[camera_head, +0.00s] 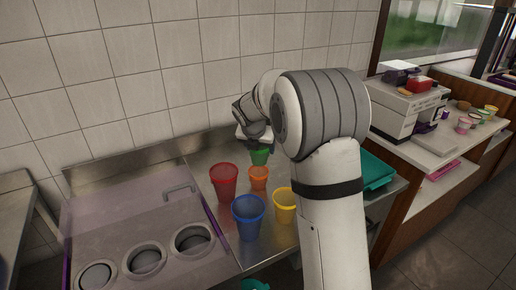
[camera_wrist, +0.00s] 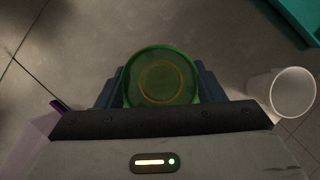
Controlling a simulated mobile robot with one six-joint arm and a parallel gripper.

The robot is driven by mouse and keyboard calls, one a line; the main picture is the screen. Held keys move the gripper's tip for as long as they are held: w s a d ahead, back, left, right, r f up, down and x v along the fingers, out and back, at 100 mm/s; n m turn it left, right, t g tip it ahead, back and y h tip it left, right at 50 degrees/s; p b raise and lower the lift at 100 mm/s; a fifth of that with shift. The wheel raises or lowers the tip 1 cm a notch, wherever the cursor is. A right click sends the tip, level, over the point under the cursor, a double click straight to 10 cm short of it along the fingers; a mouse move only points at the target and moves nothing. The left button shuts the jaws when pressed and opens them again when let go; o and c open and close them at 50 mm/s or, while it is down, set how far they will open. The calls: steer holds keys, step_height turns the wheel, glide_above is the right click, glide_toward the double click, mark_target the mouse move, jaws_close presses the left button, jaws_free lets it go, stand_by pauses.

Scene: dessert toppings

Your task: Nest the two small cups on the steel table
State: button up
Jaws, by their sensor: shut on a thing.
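My gripper (camera_head: 252,138) is shut on a small green cup (camera_head: 260,157). In the wrist view the green cup (camera_wrist: 161,62) sits between the two blue-grey fingers of my gripper (camera_wrist: 161,88), its round opening facing the camera. A small orange cup (camera_head: 258,178) stands upright on the steel table (camera_head: 222,240), just below the green cup in the head view. I cannot tell the height gap between the two. The orange cup is not clearly seen in the wrist view, where a faint yellowish ring shows inside the green cup.
A red cup (camera_head: 223,183), a blue cup (camera_head: 248,216) and a yellow cup (camera_head: 284,205) stand close by. A pale cup (camera_wrist: 293,92) is right of my gripper in the wrist view. A teal tray (camera_head: 375,170) lies right of my arm. The tiled wall is close behind.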

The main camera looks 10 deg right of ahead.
mark_target(259, 164)
steer(key=shift+a+f+b, duration=0.15)
steer(key=shift+f+b, duration=0.95)
steer(key=shift+a+f+b, duration=0.1)
steer(key=shift+f+b, duration=1)
steer(key=shift+s+f, duration=0.1)
steer(key=shift+f, duration=1.15)
steer(key=o, duration=1)
step_height(259, 164, up, 9)
steer(key=p, duration=0.9)
